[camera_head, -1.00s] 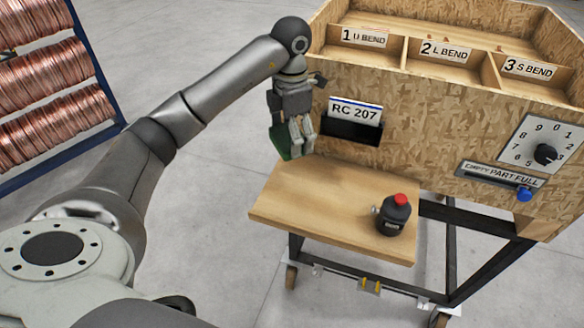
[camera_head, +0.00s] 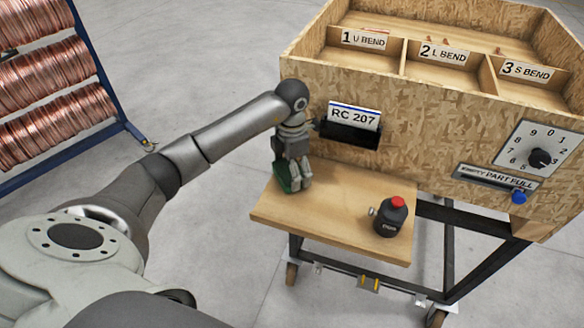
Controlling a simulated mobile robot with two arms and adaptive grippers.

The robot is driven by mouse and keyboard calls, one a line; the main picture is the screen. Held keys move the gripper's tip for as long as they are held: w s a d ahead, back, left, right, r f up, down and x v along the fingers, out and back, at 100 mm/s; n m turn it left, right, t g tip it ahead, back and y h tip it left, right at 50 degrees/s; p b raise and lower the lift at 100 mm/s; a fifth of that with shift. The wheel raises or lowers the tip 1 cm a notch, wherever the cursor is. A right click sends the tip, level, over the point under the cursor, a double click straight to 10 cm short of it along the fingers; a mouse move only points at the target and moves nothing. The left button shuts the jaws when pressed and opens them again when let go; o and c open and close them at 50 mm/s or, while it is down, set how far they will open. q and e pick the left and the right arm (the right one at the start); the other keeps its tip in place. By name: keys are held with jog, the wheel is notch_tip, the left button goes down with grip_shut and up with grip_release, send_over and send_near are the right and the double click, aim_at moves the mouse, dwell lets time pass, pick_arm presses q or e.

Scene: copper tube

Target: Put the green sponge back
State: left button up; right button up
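The green sponge (camera_head: 283,181) shows as a dark green block at the back left corner of the wooden shelf (camera_head: 325,226). My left gripper (camera_head: 298,181) points down over that corner, with its fingers at the sponge. The fingers partly hide the sponge, and the gripper looks shut on it. The sponge is at the level of the shelf top; I cannot tell whether it touches the wood. My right gripper is not in view.
A black bottle with a red cap (camera_head: 391,216) stands on the shelf's right side. Behind is the plywood cart (camera_head: 410,128) with labelled bins, a black holder with an RC 207 card (camera_head: 352,124), a dial (camera_head: 538,153) and a slider. The shelf's middle is clear. A copper coil rack (camera_head: 52,102) stands left.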

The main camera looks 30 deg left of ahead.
pick_arm(q)
jog(key=shift+f, duration=0.15)
jog(key=o, duration=0.7)
jog(key=shift+o, duration=1.2)
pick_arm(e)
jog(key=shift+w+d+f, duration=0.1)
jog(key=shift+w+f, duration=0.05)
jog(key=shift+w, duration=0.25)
pick_arm(q)
notch_tip(320, 180, up, 12)
jog(key=b, duration=0.2)
jog(key=shift+r+b, duration=0.2)
jog(key=shift+b, duration=0.1)
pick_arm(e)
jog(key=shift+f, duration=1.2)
